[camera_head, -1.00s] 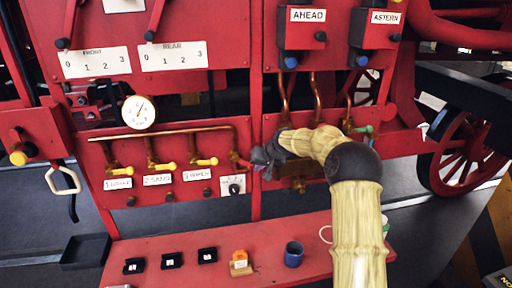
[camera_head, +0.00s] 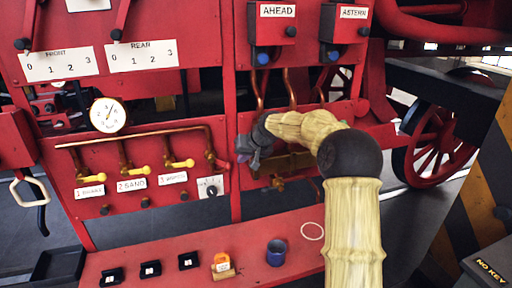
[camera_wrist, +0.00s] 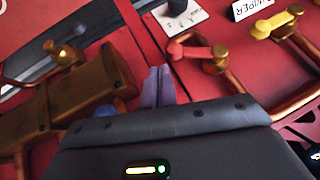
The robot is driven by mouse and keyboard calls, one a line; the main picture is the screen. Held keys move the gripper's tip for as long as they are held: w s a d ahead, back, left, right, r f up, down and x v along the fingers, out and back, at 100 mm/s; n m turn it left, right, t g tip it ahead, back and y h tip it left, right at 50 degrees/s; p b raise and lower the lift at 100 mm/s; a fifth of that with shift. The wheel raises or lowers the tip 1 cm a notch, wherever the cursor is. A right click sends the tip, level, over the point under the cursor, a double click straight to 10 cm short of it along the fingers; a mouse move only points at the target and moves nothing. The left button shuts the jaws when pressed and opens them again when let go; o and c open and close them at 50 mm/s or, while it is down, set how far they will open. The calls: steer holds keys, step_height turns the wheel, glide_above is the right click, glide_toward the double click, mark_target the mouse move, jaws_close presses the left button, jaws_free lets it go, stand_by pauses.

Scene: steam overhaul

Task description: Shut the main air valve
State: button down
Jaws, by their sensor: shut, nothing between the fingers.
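The copper air pipe (camera_head: 140,135) runs along the red panel below a round gauge. At its right end is a valve with a short red lever (camera_head: 219,163), which I take for the main air valve; its own label is not readable. In the wrist view the red lever (camera_wrist: 190,50) points left from a brass hub, across the picture. My gripper (camera_head: 246,150) is just right of the lever and a little above it. In the wrist view my gripper's fingers (camera_wrist: 160,86) are shut and empty, close below the lever, with a small gap visible.
Three yellow-levered valves, BRAKE (camera_head: 113,176), SAND (camera_head: 142,170) and WIPER (camera_head: 180,163), sit to the left. A small dial plate (camera_head: 211,187) is below the red lever. A brass block (camera_wrist: 85,95) is left of my fingers.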

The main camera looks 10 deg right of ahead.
steer(key=b+v, duration=0.2)
steer(key=v, duration=0.8)
steer(key=shift+d+r, duration=0.15)
steer(key=shift+s, duration=0.15)
steer(key=s+f+g+h, duration=0.1)
steer(key=s+f, duration=0.6)
steer(key=s, duration=0.3)
steer(key=s+a+f+g+h, duration=0.1)
steer(key=s+f, duration=0.5)
steer(key=s, duration=0.5)
steer(key=s+f+g+h, duration=0.1)
steer(key=s+f+g, duration=0.1)
steer(key=s+f, duration=0.5)
steer(key=s, duration=0.4)
steer(key=shift+a+f+h, duration=0.4)
steer(key=shift+s, duration=0.1)
